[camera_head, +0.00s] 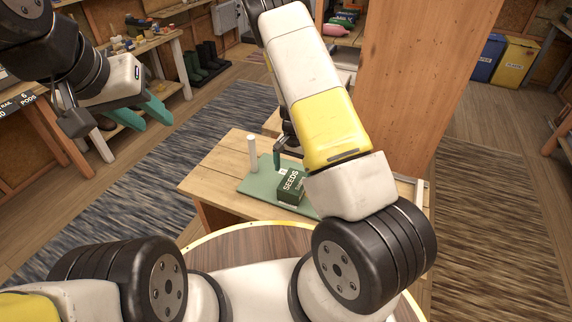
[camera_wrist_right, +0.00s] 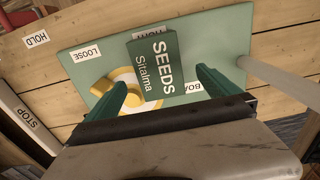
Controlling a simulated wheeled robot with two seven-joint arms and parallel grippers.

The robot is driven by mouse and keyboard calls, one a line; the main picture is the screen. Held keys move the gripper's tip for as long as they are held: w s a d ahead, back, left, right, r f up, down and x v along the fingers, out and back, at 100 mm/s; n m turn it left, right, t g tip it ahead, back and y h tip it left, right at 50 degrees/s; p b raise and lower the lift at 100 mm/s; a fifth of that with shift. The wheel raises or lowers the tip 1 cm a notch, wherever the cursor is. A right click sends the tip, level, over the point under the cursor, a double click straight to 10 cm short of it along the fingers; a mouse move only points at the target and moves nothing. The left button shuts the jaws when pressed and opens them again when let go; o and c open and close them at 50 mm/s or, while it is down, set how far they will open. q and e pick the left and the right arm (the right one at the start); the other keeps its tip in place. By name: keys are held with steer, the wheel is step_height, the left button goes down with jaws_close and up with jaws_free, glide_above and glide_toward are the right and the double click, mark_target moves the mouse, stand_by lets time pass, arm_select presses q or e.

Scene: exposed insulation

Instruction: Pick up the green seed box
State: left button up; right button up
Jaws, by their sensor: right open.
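The green seed box (camera_head: 291,187), lettered "SEEDS", stands on a green board (camera_head: 256,187) on the wooden table. In the right wrist view the box (camera_wrist_right: 152,62) shows ahead of my right gripper (camera_wrist_right: 160,78). The gripper's two green fingers are apart, one on each side of the box's near part in the picture, with gaps showing. I cannot tell how close they are in depth. In the head view my right arm hides most of that gripper. My left gripper (camera_head: 143,112) is open and empty at the left, away from the table.
A pale upright post (camera_head: 252,153) stands on the board near the box; it also shows in the wrist view (camera_wrist_right: 282,80). A yellow shape (camera_wrist_right: 125,98) lies beside the box. Labels reading LOOSE (camera_wrist_right: 86,53), HOLD and STOP surround it. A tall wooden panel (camera_head: 410,90) rises behind the table.

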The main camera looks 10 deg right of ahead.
mark_target(294, 181)
step_height(294, 181, down, 8)
steer(key=shift+d+r, duration=0.1)
steer(key=shift+d, duration=0.05)
steer(key=c, duration=1.6)
steer(key=shift+r, duration=0.1)
steer(key=shift+c, duration=0.2)
